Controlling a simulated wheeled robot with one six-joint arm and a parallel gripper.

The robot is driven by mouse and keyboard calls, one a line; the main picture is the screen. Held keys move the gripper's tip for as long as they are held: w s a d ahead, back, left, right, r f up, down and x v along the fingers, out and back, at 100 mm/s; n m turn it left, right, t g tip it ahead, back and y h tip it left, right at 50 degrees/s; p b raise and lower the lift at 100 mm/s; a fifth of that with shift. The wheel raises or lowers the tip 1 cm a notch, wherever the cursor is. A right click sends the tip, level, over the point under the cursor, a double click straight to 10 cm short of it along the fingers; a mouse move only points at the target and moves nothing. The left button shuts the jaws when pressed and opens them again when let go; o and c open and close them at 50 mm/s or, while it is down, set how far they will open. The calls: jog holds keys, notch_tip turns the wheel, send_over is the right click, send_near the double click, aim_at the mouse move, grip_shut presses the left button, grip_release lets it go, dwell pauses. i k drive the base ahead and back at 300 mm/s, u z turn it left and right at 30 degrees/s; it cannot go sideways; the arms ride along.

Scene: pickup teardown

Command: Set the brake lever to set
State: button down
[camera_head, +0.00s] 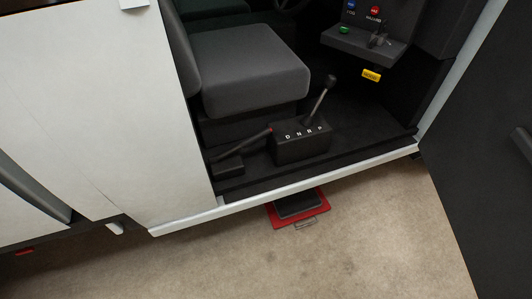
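The brake lever (246,143) is a dark bar with a red tip, on the cab floor in front of the seat. It rises at a slant to the right from a small black base (226,165) near the door sill. Its red tip is close to the left side of the gear selector box (301,148), which is marked D N R P. I cannot see any label for the brake lever's positions. My gripper is not in view.
The gear stick (320,100) stands beside the lever. A grey seat (247,68) is behind. The white sill (293,189) edges the opening, between a white body panel (95,100) and an open dark door (490,150). A red-and-black block (299,207) lies below on bare ground.

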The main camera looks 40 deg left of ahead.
aim_at(261, 135)
jog(key=i, duration=0.4)
jog(key=u, duration=0.75)
jog(key=i, duration=0.8)
jog(key=u, duration=0.8)
